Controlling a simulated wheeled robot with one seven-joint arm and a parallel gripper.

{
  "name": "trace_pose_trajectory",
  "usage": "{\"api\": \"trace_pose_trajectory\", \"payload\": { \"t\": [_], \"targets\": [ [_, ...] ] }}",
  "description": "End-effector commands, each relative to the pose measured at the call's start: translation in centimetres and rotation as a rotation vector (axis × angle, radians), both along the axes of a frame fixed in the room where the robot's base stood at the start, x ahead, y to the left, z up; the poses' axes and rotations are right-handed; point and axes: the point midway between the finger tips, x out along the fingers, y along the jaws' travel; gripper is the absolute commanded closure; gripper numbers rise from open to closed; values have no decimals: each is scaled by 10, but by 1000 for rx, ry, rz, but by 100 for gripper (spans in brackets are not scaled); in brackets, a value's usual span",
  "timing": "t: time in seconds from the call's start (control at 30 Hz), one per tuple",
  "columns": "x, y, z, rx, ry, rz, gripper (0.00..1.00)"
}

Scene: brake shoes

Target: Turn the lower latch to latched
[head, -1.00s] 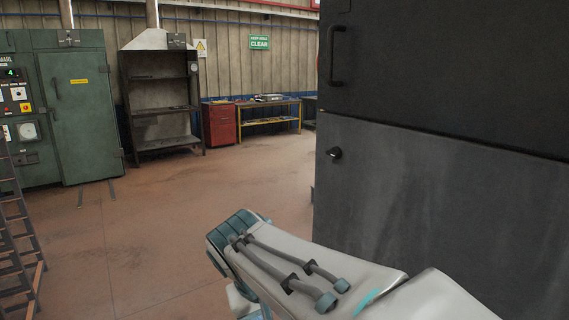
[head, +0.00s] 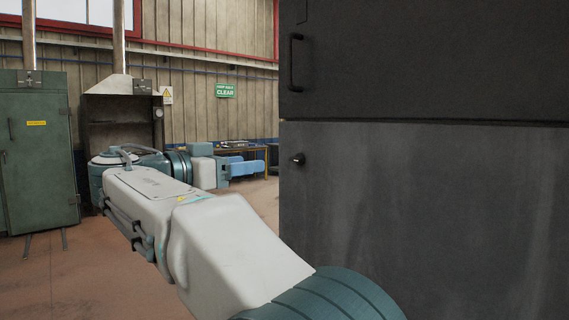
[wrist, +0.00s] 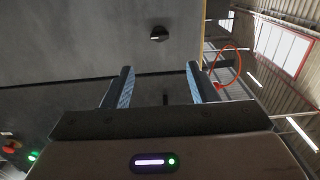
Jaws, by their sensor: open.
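The lower latch (head: 297,159) is a small dark knob near the left edge of the lower grey door (head: 420,220). It also shows in the wrist view (wrist: 158,34), beyond the fingertips. Its turned angle is too small to read surely. My gripper (wrist: 160,68) is open and empty. Its two blue-faced fingers stand apart in front of the cabinet, and neither visibly touches the latch. In the head view my arm reaches left and then bends right towards the cabinet's left edge; the fingers are not clear there.
The darker upper door has a vertical bar handle (head: 296,62) above the latch. A seam separates the doors. A green cabinet (head: 38,150) and a metal hood stand behind on the left. A yellow-framed workbench stands farther back, partly behind my arm. Open floor lies at left.

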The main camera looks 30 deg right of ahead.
Motion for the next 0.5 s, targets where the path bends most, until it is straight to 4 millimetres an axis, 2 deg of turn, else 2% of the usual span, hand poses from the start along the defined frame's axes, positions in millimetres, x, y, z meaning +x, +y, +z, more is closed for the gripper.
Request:
{"api": "trace_pose_trajectory", "payload": {
  "t": [0.3,0.5],
  "targets": [
    [8,-69,1,0,4,-5,47],
    [13,-101,1,1,5,-3,47]
  ]
}}
